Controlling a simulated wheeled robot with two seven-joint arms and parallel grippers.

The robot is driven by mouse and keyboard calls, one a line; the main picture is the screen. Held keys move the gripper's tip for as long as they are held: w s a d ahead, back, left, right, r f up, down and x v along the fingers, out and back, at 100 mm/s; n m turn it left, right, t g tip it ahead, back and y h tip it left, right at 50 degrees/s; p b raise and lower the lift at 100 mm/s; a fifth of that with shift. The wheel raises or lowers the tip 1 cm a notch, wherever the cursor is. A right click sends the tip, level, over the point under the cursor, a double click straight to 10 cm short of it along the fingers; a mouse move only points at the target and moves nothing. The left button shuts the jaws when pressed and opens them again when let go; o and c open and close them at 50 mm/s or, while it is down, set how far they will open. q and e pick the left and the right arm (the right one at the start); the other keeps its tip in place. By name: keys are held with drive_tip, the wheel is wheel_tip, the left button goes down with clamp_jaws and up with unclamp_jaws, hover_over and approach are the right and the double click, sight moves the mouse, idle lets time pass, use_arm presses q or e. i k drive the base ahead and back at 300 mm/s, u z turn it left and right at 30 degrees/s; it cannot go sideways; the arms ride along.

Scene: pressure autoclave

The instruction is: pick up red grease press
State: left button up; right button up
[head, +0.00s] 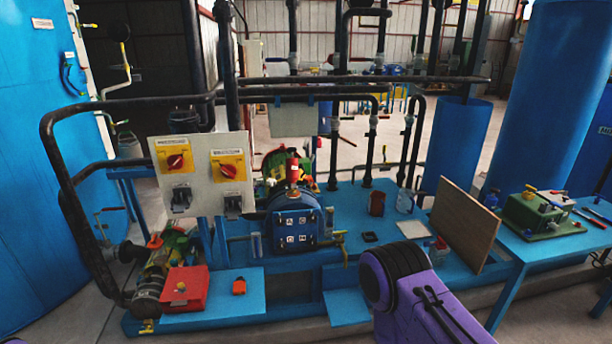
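A red upright cylinder (293,168) with a small white mark stands at the top of a blue round machine (293,218) in the middle of the head view. It is the closest match to the red grease press, but I cannot tell for certain. My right arm, purple with a black rounded joint, enters from the bottom right in front of the bench; its gripper fingers do not show. Only a sliver of purple shows at the bottom left corner, and my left gripper is not visible.
A panel with two red knobs (205,150) stands left of the machine. A red box (185,288) sits on a blue shelf at front left. A dark red container (377,203) and a leaning brown board (463,222) are at right. Black pipes cross behind.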

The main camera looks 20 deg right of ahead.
sight(292, 175)
drive_tip(key=z, duration=1.15)
drive_tip(key=i, duration=2.35)
drive_tip(key=u, duration=0.9)
